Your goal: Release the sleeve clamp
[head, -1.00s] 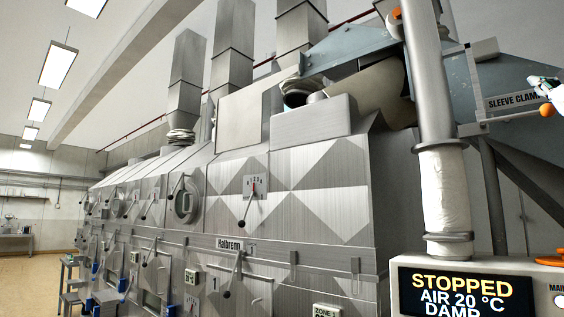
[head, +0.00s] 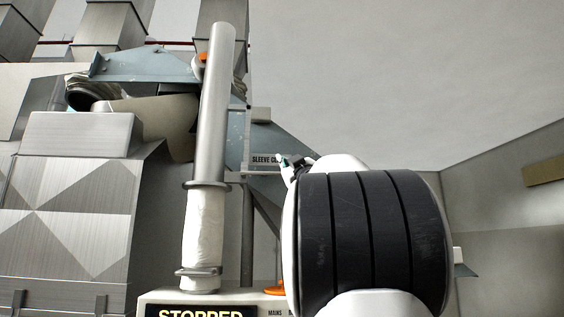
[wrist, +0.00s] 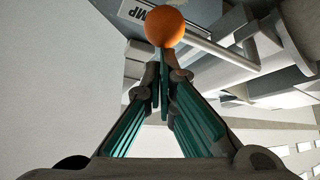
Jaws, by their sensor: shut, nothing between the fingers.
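The sleeve clamp's orange ball knob (wrist: 165,26) shows in the wrist view on the end of a pale bar. A label plate (wrist: 143,12) is beside it, with only "MP" readable. In the head view the "SLEEVE CLAMP" plate (head: 264,159) is partly covered at its right, and the knob is hidden behind my arm. My gripper (wrist: 160,78) has green-lined fingers shut together and empty. Their tips point at the knob and appear just short of it; I cannot tell whether they touch. The gripper also shows small in the head view (head: 286,162), by the plate's right end.
A vertical metal pipe (head: 214,110) with a white sleeve (head: 204,240) stands left of the plate. Below is a console with a display reading "STOPPED" (head: 201,312) and an orange part (head: 276,290). The large metal dryer fills the left. Open air lies right of my arm.

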